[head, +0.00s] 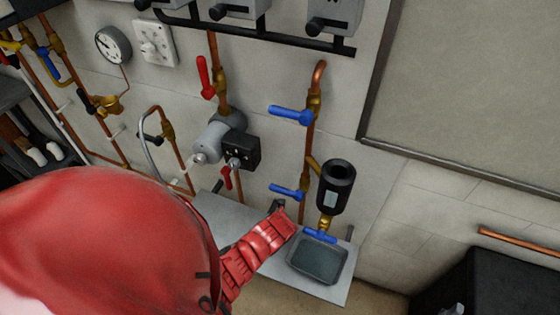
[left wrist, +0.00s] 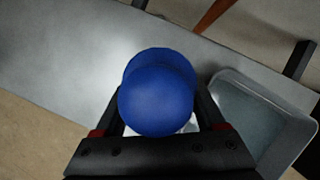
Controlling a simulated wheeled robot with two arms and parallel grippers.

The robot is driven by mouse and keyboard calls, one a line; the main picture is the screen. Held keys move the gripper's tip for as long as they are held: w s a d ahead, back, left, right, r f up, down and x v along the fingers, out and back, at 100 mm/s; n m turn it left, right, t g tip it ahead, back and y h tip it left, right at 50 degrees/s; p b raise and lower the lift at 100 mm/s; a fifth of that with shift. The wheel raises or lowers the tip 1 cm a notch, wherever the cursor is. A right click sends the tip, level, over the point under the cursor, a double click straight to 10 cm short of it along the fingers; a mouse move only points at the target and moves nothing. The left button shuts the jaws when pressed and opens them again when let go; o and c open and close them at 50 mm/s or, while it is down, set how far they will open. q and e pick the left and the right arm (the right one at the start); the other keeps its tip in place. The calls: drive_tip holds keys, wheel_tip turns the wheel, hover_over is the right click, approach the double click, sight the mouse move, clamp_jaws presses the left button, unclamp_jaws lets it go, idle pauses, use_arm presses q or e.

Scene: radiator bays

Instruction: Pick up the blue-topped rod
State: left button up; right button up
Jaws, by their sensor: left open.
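The blue-topped rod shows in the left wrist view as a rounded blue top (left wrist: 157,95), seen from close above. A small pale patch shows beneath it; the rest of the rod is hidden under the top. My left gripper (left wrist: 162,108) is open, with one dark finger on each side of the blue top. I cannot tell whether the fingers touch it. In the head view my red left arm reaches over the shelf and its gripper (head: 278,207) is at the shelf's middle. I cannot make out the rod there. My right gripper is not in view.
A grey metal shelf (head: 222,212) runs along the wall below copper pipes. A grey tray (head: 318,259) stands on it just right of my gripper, under a black cylinder (head: 336,187). Blue valve levers (head: 291,115) and a black box (head: 241,150) project above.

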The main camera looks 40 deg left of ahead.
use_arm(q)
clamp_jaws()
drive_tip(key=shift+r, duration=0.15)
